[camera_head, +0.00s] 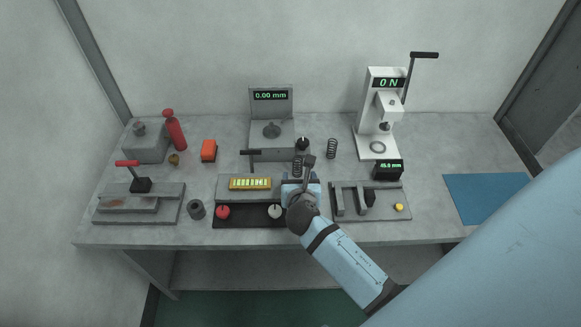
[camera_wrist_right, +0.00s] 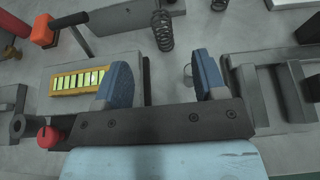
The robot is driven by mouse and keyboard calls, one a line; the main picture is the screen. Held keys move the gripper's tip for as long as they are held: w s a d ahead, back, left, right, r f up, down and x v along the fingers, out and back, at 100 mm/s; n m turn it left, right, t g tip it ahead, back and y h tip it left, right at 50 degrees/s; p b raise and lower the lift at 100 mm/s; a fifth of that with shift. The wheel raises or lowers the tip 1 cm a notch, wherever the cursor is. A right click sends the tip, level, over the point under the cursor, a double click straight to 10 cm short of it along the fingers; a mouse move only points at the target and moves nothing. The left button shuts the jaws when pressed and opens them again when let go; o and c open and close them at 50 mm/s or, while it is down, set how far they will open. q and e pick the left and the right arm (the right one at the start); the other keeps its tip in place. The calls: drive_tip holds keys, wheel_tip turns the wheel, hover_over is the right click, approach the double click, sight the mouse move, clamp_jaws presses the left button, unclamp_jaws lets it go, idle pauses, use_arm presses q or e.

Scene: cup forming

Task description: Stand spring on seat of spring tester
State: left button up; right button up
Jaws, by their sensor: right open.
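The spring tester (camera_head: 382,112) is a white press with a side lever and a display reading 0 N. Its round seat (camera_head: 377,148) is on its base and looks empty. One dark coil spring (camera_head: 331,148) stands upright left of the tester. Another spring (camera_head: 298,166) stands just behind my right gripper (camera_head: 300,187). In the right wrist view this nearer spring (camera_wrist_right: 162,30) is ahead of the open blue fingers, not between them. The farther spring (camera_wrist_right: 219,4) shows at that view's top edge. My right gripper (camera_wrist_right: 162,80) is open and empty. My left gripper is out of view.
A gauge (camera_head: 271,118) reading 0.00 mm stands behind. A yellow block strip (camera_head: 250,184) and red knob (camera_head: 222,212) lie left of my right gripper. A grey fixture (camera_head: 372,213) and small display (camera_head: 388,170) are right of it. A blue mat (camera_head: 485,198) lies clear at right.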

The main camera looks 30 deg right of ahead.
sight(298, 163)
drive_tip(key=x, duration=0.5)
drive_tip(key=shift+w+d+f, duration=0.15)
drive_tip(key=shift+w+d, duration=0.05)
drive_tip(key=shift+w, duration=0.05)
drive_tip(key=shift+x, duration=0.85)
drive_tip(key=shift+f+x, duration=0.1)
drive_tip(key=shift+x, duration=1.1)
drive_tip(key=shift+f+x, duration=0.15)
drive_tip(key=shift+x, duration=1.05)
drive_tip(key=shift+s+a, duration=0.1)
drive_tip(key=c, duration=1.1)
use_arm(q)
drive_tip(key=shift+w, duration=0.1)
use_arm(e)
drive_tip(key=shift+o, duration=0.2)
drive_tip(key=shift+r, duration=0.1)
